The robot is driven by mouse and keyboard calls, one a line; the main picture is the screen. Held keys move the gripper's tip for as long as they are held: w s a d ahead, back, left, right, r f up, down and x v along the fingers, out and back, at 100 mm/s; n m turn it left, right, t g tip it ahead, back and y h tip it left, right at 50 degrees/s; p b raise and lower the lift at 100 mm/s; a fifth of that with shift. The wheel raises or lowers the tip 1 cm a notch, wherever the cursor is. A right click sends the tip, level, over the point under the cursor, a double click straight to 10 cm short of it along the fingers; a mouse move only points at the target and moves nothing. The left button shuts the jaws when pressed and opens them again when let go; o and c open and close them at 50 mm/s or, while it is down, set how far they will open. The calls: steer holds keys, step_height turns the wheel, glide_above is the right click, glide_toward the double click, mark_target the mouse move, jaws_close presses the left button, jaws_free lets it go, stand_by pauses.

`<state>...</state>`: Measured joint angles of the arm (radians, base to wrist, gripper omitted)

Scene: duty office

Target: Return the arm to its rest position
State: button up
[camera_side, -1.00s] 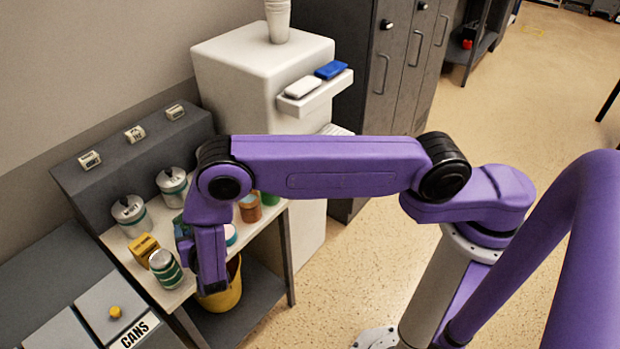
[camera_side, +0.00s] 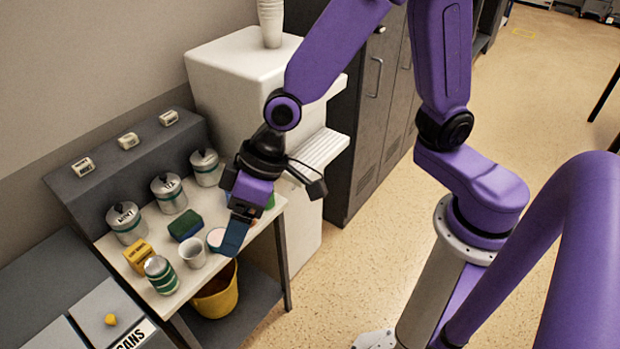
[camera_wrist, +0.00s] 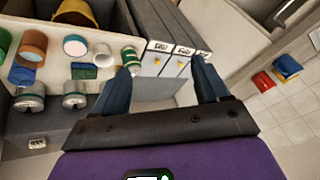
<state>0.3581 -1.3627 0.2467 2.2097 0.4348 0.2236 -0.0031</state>
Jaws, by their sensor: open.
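My gripper (camera_side: 232,238) is open and empty. In the side view it hangs tilted down over the right front part of the shelf table (camera_side: 160,299), hiding part of what stands there. In the wrist view its two blue fingers (camera_wrist: 163,75) are spread apart with nothing between them. My arm is bent, with the elbow raised out of the top of the side view.
Lidded canisters (camera_side: 127,222), a green-and-blue sponge (camera_side: 186,226), a white cup (camera_side: 193,252), a yellow box (camera_side: 138,256) and a green-banded can (camera_side: 162,274) stand on the table. A yellow bucket (camera_side: 216,299) sits below. A white cabinet (camera_side: 235,90) stands behind.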

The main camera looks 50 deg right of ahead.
steer(key=s+d+r+n+g+h, duration=0.1)
steer(key=s+d+r+n+h, duration=0.1)
steer(key=s+d, duration=0.5)
steer(key=s+d+r+n+h, duration=0.2)
steer(key=s+d, duration=0.6)
steer(key=d, duration=0.8)
steer(key=shift+n+g+h, duration=0.4)
steer(key=shift+n, duration=0.4)
steer(key=shift+r, duration=0.1)
